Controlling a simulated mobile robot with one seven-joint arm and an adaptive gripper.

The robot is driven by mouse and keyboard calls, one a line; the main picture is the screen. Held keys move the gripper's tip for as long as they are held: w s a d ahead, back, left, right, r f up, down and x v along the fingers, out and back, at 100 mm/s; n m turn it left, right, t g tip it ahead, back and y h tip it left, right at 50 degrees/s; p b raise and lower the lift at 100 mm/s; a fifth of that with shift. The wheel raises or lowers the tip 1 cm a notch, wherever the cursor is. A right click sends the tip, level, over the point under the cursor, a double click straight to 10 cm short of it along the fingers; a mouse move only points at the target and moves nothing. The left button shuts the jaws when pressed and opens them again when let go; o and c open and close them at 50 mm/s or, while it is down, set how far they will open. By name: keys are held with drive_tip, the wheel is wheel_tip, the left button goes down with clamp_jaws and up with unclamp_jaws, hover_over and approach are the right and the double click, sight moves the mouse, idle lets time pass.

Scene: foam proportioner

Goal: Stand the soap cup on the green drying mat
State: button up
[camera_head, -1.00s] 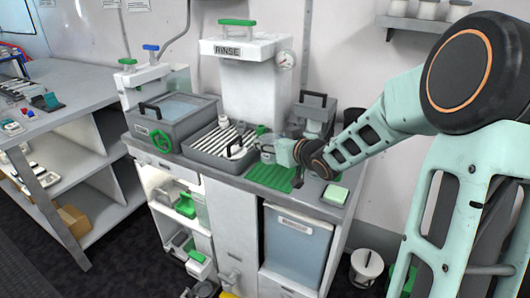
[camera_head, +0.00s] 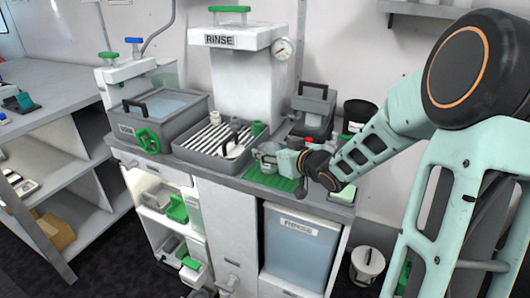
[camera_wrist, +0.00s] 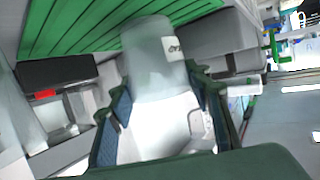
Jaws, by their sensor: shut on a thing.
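The soap cup is a translucent grey cup with a small white label. In the wrist view the cup (camera_wrist: 155,60) is between the blue-padded fingers of my gripper (camera_wrist: 163,100), which is shut on it. In the head view the cup (camera_head: 266,153) is small, at the left end of my gripper (camera_head: 277,160). The green ribbed drying mat (camera_head: 272,183) lies on the counter just below and in front of them. The mat (camera_wrist: 100,22) also fills the top of the wrist view. I cannot tell whether the cup's base touches the mat.
The white RINSE tank (camera_head: 240,85) is behind. A grey handled box (camera_head: 314,110) stands behind my gripper. A green-topped sponge (camera_head: 343,194) lies right of the mat, near the counter edge.

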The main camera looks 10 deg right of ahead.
drive_tip(key=shift+r, duration=0.1)
drive_tip(key=shift+s+f, duration=0.1)
drive_tip(key=shift+f, duration=0.15)
drive_tip(key=o, duration=1.1)
drive_tip(key=shift+c, duration=0.2)
drive_tip(key=shift+r, duration=0.15)
